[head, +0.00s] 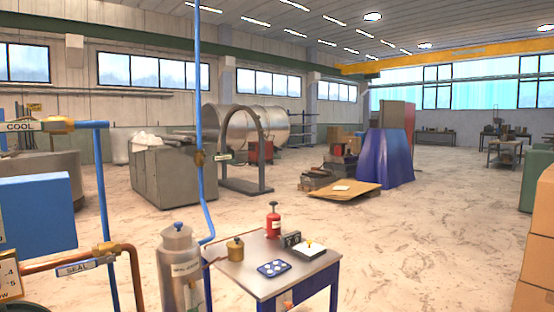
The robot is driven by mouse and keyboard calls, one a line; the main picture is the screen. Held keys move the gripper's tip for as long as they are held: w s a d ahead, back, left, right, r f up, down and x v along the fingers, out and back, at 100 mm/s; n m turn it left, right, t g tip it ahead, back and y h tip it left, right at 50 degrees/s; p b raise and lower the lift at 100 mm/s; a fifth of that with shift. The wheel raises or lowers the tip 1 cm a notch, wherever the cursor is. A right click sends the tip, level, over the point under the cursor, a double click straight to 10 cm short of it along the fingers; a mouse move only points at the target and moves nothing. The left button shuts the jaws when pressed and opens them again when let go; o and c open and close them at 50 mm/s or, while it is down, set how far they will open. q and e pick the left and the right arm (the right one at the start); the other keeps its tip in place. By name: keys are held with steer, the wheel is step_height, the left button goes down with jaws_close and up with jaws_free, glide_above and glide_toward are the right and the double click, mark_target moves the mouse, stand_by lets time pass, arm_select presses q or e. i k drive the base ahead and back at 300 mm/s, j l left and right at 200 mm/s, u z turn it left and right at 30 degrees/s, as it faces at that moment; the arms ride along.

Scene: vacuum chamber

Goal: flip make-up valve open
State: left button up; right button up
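A vertical blue pipe (197,80) runs down from the top of the view, left of the middle. A small brass valve (199,159) sits on it, and a small label (222,156) hangs just right of the valve. The label's text is too small to read surely, so I cannot confirm it is the make-up valve. Its handle position cannot be made out. Another brass fitting (58,125) sits on the pipe marked COOL at the left. Neither of my grippers is in view.
A small table (265,280) at front holds a red bottle (273,222), a blue tray (274,267) and small items. A metal canister (181,275) stands left of it. Copper pipe (130,262) marked SEAL is at lower left. Cardboard boxes (537,240) stand right; floor between is clear.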

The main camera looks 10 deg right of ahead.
mark_target(226, 157)
steer(key=i+l+u, duration=0.35)
steer(key=i+l, duration=0.25)
steer(key=i+l+u, duration=0.2)
steer(key=l, duration=0.25)
steer(key=i+l+u, duration=0.2)
steer(key=l, duration=0.25)
steer(key=i, duration=0.1)
